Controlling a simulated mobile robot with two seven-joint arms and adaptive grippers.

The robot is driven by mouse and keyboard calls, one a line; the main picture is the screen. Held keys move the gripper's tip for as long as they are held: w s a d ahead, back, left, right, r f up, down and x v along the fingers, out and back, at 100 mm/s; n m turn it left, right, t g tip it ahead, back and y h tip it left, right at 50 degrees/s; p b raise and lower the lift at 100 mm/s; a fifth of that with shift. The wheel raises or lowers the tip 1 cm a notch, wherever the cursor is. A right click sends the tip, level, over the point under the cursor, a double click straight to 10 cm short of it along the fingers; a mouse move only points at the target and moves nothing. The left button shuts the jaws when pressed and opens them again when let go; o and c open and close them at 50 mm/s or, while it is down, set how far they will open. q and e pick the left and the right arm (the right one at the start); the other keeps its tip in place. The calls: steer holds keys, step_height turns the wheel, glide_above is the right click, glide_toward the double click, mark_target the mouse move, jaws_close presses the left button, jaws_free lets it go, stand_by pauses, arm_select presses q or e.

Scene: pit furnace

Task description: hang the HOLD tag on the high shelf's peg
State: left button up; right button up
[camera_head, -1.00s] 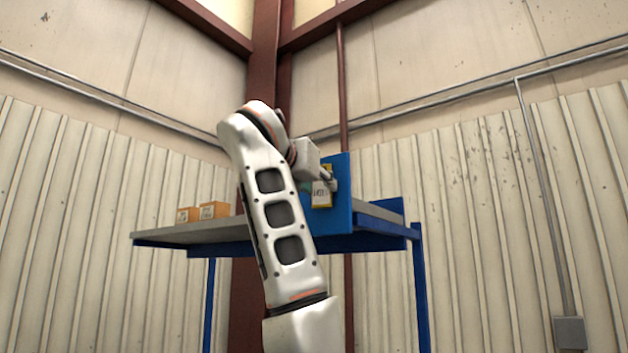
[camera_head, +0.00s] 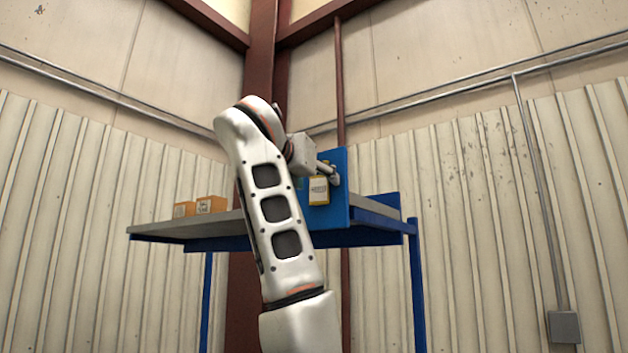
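The high shelf (camera_head: 185,230) has a grey deck, a blue frame and a blue upright panel (camera_head: 340,208) at its near right end. A small yellow-edged tag with a white face (camera_head: 318,190) hangs in front of this panel; its print is too small to read. My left gripper (camera_head: 332,172) is at the panel, just above and right of the tag. I cannot tell whether its fingers are closed on the tag or apart from it. The peg is not distinguishable; the gripper and tag may cover it. My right gripper is out of view.
Two small orange-brown boxes, one of them here (camera_head: 211,204), stand on the left part of the shelf. A dark red column (camera_head: 261,60) and corrugated walls are behind. A grey box (camera_head: 564,327) is on the right wall. The space right of the shelf is clear.

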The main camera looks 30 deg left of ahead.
arm_select(q)
steer(key=s+d, duration=0.2)
steer(key=s, duration=1)
steer(key=shift+d, duration=0.1)
